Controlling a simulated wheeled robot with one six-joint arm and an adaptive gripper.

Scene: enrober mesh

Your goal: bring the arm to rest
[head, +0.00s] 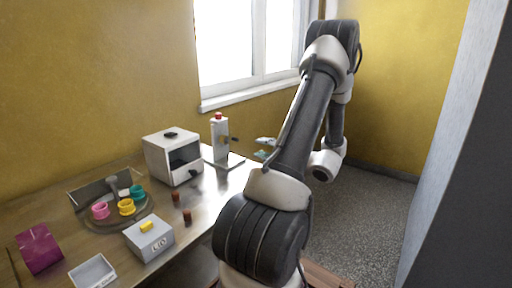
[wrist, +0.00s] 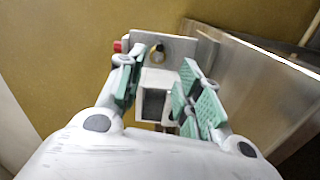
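My arm rises from the front of the head view, bends at the top beside the window and comes down to the wrist. My gripper (head: 264,148) points left, above the right end of the metal table, toward a tall white device with a red top (head: 220,138). The gripper looks apart from this device. In the wrist view my gripper (wrist: 160,92) has its green-padded fingers spread, with no object held between them. The white device (wrist: 154,80) shows beyond and between the fingers, partly hidden by them.
The metal table (head: 200,203) holds a white box machine (head: 172,155), a round tray (head: 119,221) with coloured rings, a labelled white box (head: 149,239), a purple bag (head: 39,248), an open white tray (head: 92,272) and two small brown pieces (head: 187,216). Floor shows at right.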

